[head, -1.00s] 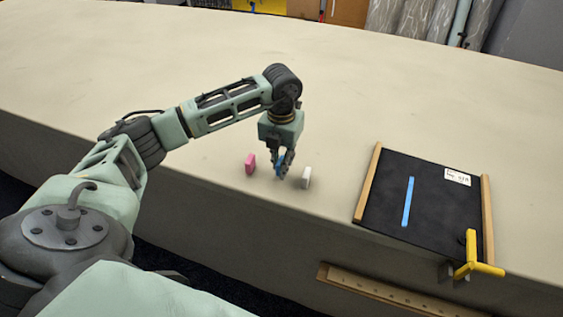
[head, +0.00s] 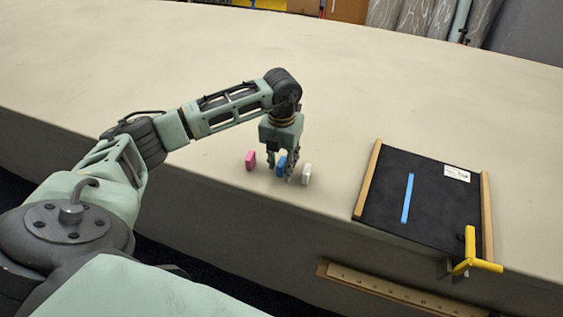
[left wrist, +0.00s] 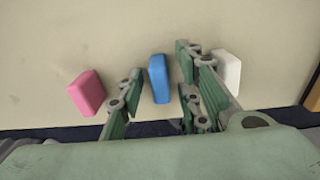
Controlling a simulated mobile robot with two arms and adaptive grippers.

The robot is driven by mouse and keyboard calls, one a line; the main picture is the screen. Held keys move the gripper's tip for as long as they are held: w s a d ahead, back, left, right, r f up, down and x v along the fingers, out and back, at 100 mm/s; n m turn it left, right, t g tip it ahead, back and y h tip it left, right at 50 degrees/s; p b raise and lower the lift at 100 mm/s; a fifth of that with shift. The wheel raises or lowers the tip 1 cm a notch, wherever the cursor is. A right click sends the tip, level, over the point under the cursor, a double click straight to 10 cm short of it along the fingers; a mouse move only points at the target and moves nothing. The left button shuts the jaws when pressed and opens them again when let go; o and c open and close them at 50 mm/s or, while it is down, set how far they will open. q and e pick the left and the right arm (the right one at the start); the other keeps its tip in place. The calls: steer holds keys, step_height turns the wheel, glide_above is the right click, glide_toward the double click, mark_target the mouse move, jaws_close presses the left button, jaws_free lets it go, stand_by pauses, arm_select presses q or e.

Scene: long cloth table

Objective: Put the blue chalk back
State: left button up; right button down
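The blue chalk (head: 281,165) stands on the cloth table between the pink chalk (head: 250,160) and the white chalk (head: 306,173), in a row near the table's front edge. My left gripper (head: 281,169) points down over the blue chalk and is open, with a finger on each side of it. In the left wrist view the blue chalk (left wrist: 159,78) lies between the spread fingers, with gaps visible on both sides. The pink chalk (left wrist: 87,93) is left of the fingers. The white chalk (left wrist: 228,72) is close beside the right finger, partly hidden by it. My right gripper is not in view.
A black board (head: 440,200) with wooden side rails, a blue stroke and a small white label lies to the right. A yellow handled item (head: 472,258) is at its front corner. A ruler-like wooden strip (head: 390,289) shows below the table edge. The table behind is clear.

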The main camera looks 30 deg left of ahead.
mark_target(281, 161)
arm_select(q)
steer(key=shift+r, duration=0.15)
step_height(281, 161, up, 12)
steer(key=b, duration=0.2)
steer(key=shift+b, duration=0.4)
